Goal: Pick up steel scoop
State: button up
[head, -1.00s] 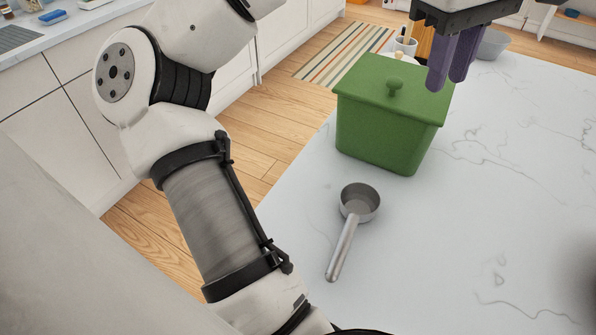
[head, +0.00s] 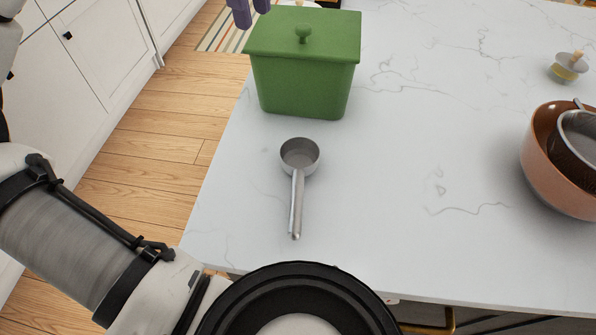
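The steel scoop (head: 299,160) lies on the white marble counter in the head view, left of the picture's middle. Its round cup is at the far end and its handle points toward me.
A green lidded box (head: 305,75) stands just behind the scoop. A copper-coloured bowl (head: 545,165) holding a strainer sits at the right edge. A small lidded jar (head: 568,68) stands at the back right. The counter (head: 420,150) between them is clear.

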aim_at(299, 155)
jog(key=j+z, duration=0.1)
jog(key=j, duration=0.35)
jog(key=k+j+z, duration=0.15)
jog(key=j, duration=0.3)
jog(key=j+z, duration=0.1)
jog(key=j, duration=0.35)
jog(key=k, duration=0.05)
